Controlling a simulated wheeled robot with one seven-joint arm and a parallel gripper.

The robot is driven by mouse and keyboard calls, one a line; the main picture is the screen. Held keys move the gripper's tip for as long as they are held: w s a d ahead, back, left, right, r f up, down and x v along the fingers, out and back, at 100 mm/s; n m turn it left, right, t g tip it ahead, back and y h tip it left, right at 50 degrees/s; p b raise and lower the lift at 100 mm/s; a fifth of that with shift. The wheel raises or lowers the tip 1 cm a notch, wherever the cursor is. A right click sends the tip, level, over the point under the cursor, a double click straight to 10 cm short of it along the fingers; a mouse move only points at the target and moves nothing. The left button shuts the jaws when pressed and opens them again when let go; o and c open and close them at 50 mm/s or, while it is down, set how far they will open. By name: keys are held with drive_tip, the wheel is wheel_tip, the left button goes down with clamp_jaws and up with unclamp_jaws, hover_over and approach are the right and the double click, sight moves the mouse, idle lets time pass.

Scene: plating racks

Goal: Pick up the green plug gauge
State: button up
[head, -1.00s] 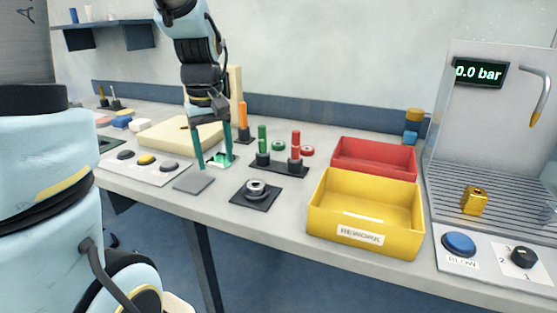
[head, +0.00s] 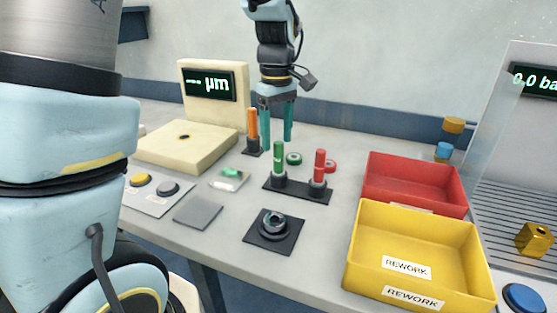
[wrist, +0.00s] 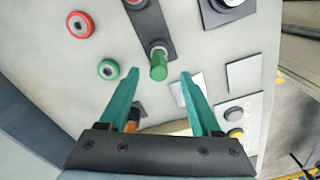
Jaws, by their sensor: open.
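The green plug gauge (head: 279,160) stands upright in the left socket of a black two-place holder (head: 298,190). A red plug gauge (head: 319,166) stands in the right socket. My gripper (head: 276,138) is open, above the bench and behind the green gauge, with its fingers pointing down. In the wrist view the green gauge (wrist: 158,68) shows just beyond and between the open fingertips (wrist: 160,74). Nothing is between the fingers' tips that touches them.
An orange-handled tool (head: 253,128) stands close left of my gripper. A green ring (head: 293,159) and a red ring (head: 331,166) lie behind the holder. Red (head: 415,205) and yellow (head: 365,255) bins stand at right. A cream gauge stand (head: 160,158) is at left.

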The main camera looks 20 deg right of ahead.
sight(279, 164)
wheel_tip(279, 164, down, 4)
drive_tip(key=shift+s+d+f+p, duration=0.1)
drive_tip(key=shift+f+p, duration=0.05)
drive_tip(key=shift+p, duration=0.3)
drive_tip(key=shift+c, duration=0.2)
clamp_jaws()
